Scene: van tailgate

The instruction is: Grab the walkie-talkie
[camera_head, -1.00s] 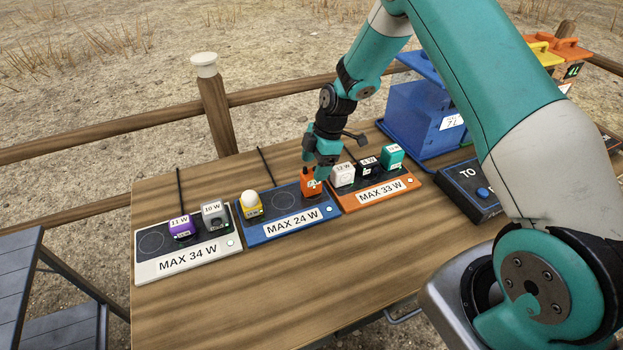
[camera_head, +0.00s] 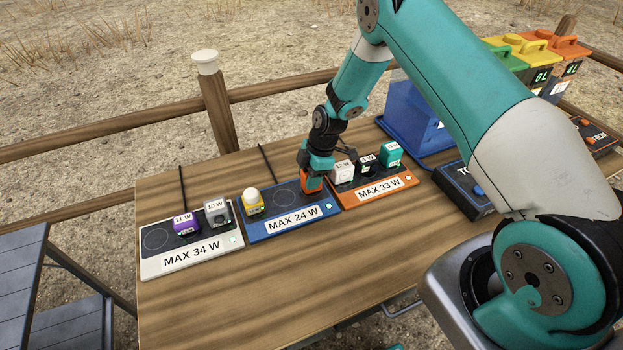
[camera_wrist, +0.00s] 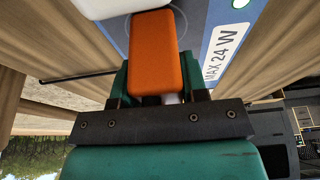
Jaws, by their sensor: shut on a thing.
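My gripper (camera_head: 314,172) points down over the right part of the blue pad marked MAX 24 W (camera_head: 258,231). It is shut on an orange block-shaped device (camera_head: 311,184), at or just above the pad. The same orange device (camera_wrist: 155,52) fills the space between my fingers in the wrist view. I cannot tell from its visible faces whether it is the walkie-talkie. Its label is hidden in the head view now. The wrist view shows my gripper (camera_wrist: 155,85) with a white object (camera_wrist: 105,6) beyond the device.
The white pad MAX 34 W (camera_head: 190,258) holds purple and grey devices. The orange pad MAX 33 W (camera_head: 378,191) holds white, black and teal devices close by. The front tabletop (camera_head: 290,290) is clear.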

